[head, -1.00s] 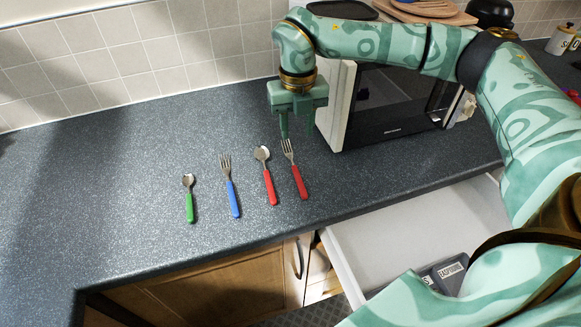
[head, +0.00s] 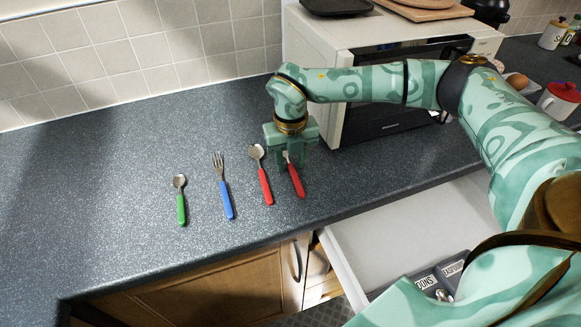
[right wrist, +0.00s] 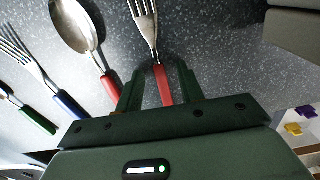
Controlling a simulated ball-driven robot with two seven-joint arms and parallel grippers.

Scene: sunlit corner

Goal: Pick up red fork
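The red fork (head: 296,180) lies on the dark speckled counter, rightmost in a row of cutlery. Its red handle shows in the head view, while its tines are mostly hidden by my right gripper (head: 293,162). In the right wrist view the red fork (right wrist: 148,28) points away, with its handle between the two green fingers of my right gripper (right wrist: 160,82). The fingers are apart, with a gap on each side of the handle. My left gripper is not in view.
Left of it lie a red spoon (head: 262,176), a blue fork (head: 224,188) and a green spoon (head: 180,202). A microwave (head: 400,112) stands behind, to the right. An open drawer (head: 400,232) with labelled compartments is below the counter edge. The left counter is clear.

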